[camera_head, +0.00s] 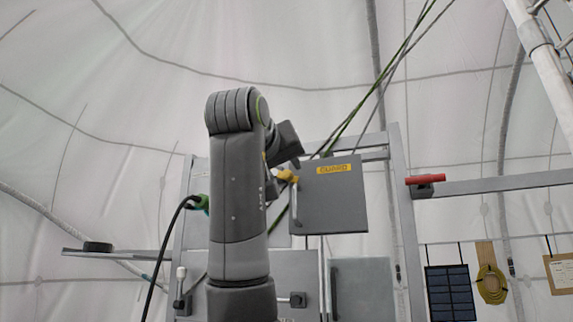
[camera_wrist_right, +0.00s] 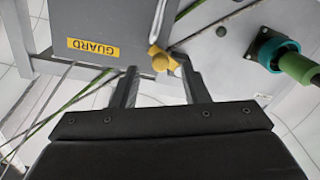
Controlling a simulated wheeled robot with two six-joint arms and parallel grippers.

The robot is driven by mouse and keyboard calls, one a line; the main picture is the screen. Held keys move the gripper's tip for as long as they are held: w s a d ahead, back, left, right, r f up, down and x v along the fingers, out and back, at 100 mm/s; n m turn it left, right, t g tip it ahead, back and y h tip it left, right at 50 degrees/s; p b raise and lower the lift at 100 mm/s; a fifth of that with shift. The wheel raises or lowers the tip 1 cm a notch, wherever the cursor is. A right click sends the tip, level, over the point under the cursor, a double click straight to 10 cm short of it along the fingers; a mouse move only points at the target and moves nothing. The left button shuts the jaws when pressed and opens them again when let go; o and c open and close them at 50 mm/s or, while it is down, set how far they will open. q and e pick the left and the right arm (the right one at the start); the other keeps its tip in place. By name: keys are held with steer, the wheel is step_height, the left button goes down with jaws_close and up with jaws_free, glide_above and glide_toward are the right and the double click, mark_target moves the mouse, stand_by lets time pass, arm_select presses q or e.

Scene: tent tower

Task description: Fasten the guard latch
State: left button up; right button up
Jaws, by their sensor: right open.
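The guard (camera_head: 335,205) is a grey box-like cover with a yellow GUARD label, on the metal frame in the middle of the head view. It shows upside down in the right wrist view (camera_wrist_right: 110,22). The yellow guard latch (camera_head: 287,176) is at its upper left corner; in the wrist view the latch (camera_wrist_right: 160,58) is a yellow knob and arm near the cover's edge. My right gripper (camera_wrist_right: 157,70) is open, its fingertips either side of the latch, the right one very close. I cannot tell whether it touches. In the head view my arm partly hides this gripper (camera_head: 288,158). My left gripper is out of view.
A green hose connector (camera_head: 200,203) with a black cable is left of my arm; its teal socket (camera_wrist_right: 278,50) shows in the wrist view. A red handle (camera_head: 427,180) sits on the right rail. A solar panel (camera_head: 452,290) and a cable coil (camera_head: 492,285) hang right.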

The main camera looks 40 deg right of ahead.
mark_target(287, 173)
steer(key=shift+w+d+r, duration=0.2)
steer(key=shift+w+d, duration=0.1)
steer(key=shift+d, duration=0.3)
steer(key=shift+w+d+p, duration=0.25)
steer(key=shift+d+p, duration=0.05)
steer(key=shift+p, duration=0.1)
steer(key=shift+x, duration=0.9)
steer(key=shift+s+a+f, duration=0.1)
steer(key=shift+a, duration=0.1)
steer(key=c, duration=0.3)
jaws_close()
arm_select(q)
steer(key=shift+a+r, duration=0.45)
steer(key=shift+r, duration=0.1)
arm_select(e)
steer(key=shift+s+d+r+n, duration=0.1)
steer(key=shift+r+n, duration=0.2)
steer(key=shift+n, duration=0.55)
steer(key=shift+a+r+n, duration=0.1)
steer(key=shift+r+n, duration=0.2)
steer(key=shift+n, duration=0.6)
steer(key=shift+s+d+r+n, duration=0.1)
steer(key=shift+r+n, duration=0.2)
steer(key=shift+n, duration=0.55)
